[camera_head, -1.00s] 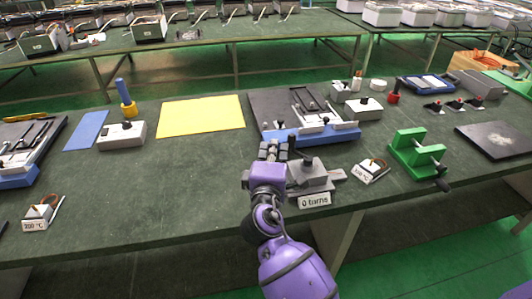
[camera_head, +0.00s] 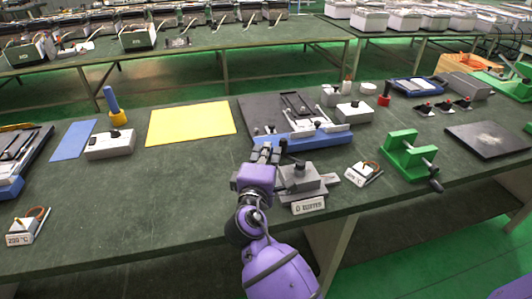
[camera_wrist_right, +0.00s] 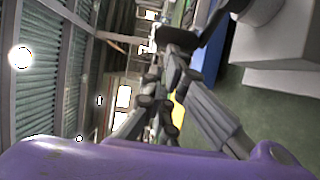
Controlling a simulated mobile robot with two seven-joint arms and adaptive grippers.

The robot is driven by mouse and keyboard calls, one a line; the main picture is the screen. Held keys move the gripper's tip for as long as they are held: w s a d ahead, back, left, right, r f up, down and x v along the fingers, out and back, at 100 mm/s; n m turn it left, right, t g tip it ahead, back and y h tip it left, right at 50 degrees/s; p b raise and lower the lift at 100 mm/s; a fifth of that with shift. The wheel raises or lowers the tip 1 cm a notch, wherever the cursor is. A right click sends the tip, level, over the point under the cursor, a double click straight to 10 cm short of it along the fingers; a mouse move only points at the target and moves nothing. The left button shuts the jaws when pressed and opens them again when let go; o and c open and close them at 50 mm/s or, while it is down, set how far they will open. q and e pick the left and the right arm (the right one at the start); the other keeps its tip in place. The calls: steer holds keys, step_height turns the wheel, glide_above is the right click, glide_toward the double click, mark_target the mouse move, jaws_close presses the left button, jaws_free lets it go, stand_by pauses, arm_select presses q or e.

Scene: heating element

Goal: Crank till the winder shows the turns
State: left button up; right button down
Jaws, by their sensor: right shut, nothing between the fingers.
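The winder (camera_head: 302,180) is a grey block with a dark knob on top, near the front edge of the bench. Its white sign (camera_head: 308,206) seems to read 0 turns, though the letters are blurred. My right gripper (camera_head: 266,152) is just left of the winder, with its fingers shut and empty. A dark crank part (camera_head: 283,147) shows close beside the fingertips; I cannot tell whether they touch. In the right wrist view the winder's grey body (camera_wrist_right: 285,50) is at upper right, beside the fingers (camera_wrist_right: 165,85). My left gripper is out of view.
A blue-edged fixture (camera_head: 318,137) stands just behind the winder.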

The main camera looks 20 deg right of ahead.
arm_select(q)
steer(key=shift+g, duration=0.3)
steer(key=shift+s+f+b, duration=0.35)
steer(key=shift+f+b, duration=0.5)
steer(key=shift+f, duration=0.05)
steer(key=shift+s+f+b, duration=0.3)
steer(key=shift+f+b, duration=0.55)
steer(key=shift+b, duration=0.05)
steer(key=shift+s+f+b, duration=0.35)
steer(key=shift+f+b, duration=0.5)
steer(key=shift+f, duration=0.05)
arm_select(e)
steer(key=w+d+m+g+h, duration=0.4)
steer(key=d+m+g+h, duration=0.4)
steer(key=d+g, duration=0.4)
steer(key=shift+d+m+h, duration=0.4)
steer(key=shift+d+m, duration=0.5)
steer(key=shift+d, duration=0.05)
